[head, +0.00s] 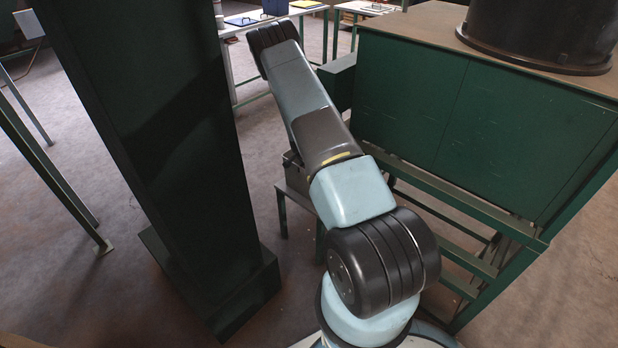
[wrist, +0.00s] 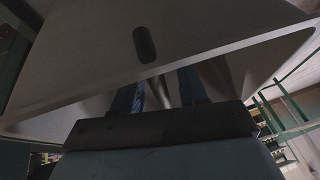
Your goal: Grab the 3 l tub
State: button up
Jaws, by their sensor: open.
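I cannot pick out the 3 l tub for certain in either view. A dark blue object (head: 275,7), cut off by the top edge of the head view, stands on a white table (head: 236,31); I cannot tell whether it is the tub. My gripper (wrist: 157,91) shows in the wrist view with two dark bluish fingers apart. I see nothing clearly held between them. In the head view my gripper is hidden beyond the far end of my arm.
A large pale panel (wrist: 85,55) with a dark oval slot (wrist: 144,44) fills the wrist view just beyond my fingers. In the head view a dark green column (head: 150,130) stands left of my arm and a green cabinet (head: 440,110) stands right. Open floor (head: 90,200) lies left.

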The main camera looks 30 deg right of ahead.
grip_shut()
dwell(0.3)
dwell(0.3)
